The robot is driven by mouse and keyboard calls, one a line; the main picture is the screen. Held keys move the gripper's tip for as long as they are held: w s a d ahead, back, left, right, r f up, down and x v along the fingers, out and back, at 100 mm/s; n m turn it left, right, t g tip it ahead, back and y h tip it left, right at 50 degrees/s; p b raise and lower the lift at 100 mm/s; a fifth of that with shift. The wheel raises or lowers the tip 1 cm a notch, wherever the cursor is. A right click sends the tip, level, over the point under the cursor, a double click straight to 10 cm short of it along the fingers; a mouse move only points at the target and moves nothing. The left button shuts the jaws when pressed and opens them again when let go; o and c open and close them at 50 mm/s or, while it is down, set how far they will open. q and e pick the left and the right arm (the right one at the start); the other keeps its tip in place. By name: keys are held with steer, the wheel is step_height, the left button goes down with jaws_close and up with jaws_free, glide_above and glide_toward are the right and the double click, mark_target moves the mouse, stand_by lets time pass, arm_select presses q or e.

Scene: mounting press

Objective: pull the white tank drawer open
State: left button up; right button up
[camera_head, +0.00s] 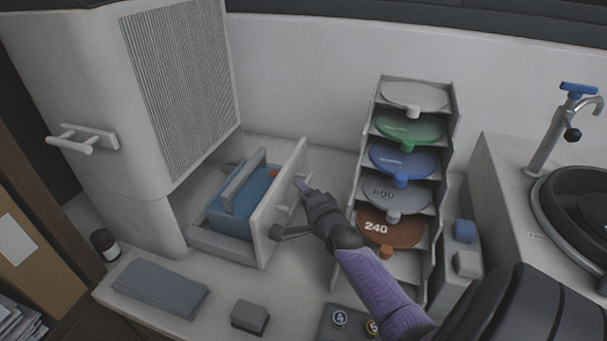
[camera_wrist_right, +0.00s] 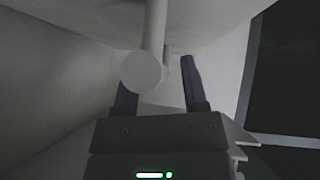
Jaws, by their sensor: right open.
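The white tank drawer (camera_head: 282,207) stands out from the lower opening of the tall white housing (camera_head: 100,70), with a gap behind its front panel. A blue tank (camera_head: 238,205) sits in it behind the panel. My right gripper (camera_head: 298,200) is at the outer face of the panel, where the handle is. In the right wrist view the fingers of my right gripper (camera_wrist_right: 160,72) are apart. The pale handle (camera_wrist_right: 141,72) reaches in between them, its round end overlapping the left finger; I cannot tell if they touch. My left gripper is not in view.
A rack of coloured discs (camera_head: 445,125) stands close to the right of my right gripper. A folded grey cloth (camera_head: 160,288) and a small grey block (camera_head: 249,317) lie on the bench in front of the drawer. A dark basin (camera_head: 580,215) is at the far right.

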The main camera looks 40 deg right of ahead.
steer(key=p+v, duration=0.3)
steer(key=v, duration=0.7)
steer(key=shift+c, duration=0.3)
